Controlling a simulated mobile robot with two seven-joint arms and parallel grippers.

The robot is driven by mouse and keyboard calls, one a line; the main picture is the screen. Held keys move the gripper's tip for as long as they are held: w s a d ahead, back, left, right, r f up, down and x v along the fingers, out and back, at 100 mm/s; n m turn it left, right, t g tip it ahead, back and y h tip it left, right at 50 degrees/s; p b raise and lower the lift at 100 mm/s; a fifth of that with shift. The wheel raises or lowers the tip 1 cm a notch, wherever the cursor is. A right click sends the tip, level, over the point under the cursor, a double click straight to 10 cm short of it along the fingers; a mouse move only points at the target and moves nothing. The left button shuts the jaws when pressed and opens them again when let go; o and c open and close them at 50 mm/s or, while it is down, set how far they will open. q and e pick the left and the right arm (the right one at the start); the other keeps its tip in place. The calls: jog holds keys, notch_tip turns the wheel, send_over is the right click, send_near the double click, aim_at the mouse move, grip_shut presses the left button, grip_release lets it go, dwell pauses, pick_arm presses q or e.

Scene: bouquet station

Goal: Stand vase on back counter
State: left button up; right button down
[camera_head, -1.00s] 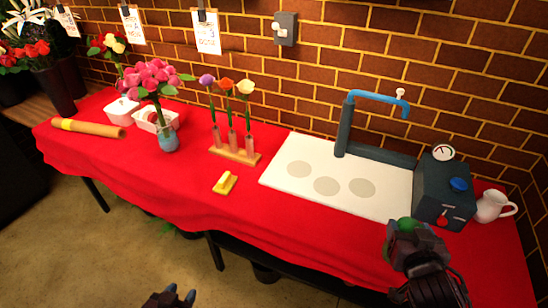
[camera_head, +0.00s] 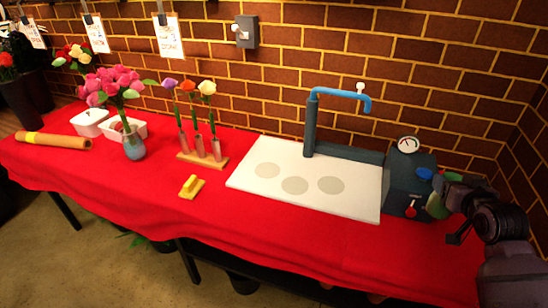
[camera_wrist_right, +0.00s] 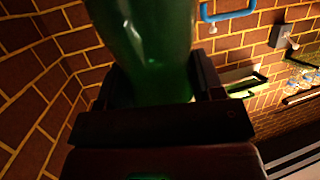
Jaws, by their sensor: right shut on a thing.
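A green, glassy vase (camera_head: 438,206) is in my right gripper (camera_head: 456,212), at the right end of the red-covered table in the head view. It is partly hidden behind the gripper, beside the dark machine box. In the right wrist view the green vase (camera_wrist_right: 145,40) sits between the two dark fingers of the right gripper (camera_wrist_right: 158,80), which are shut on it. Its top runs out of the picture. My left gripper is not in view.
The front red cloth (camera_head: 280,235) is clear.

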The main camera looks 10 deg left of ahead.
jog(key=shift+w+d+r, duration=0.15)
jog(key=shift+w+d, duration=0.15)
jog(key=shift+d, duration=0.1)
jog(key=shift+d+r, duration=0.15)
jog(key=shift+f+b, duration=1.9)
jog(key=shift+f, duration=8.2)
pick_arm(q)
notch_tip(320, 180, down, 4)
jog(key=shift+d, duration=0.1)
pick_arm(e)
jog(key=shift+r, duration=0.1)
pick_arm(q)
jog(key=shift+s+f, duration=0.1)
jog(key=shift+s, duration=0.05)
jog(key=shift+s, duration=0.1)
pick_arm(e)
jog(key=shift+c, duration=1.2)
grip_release()
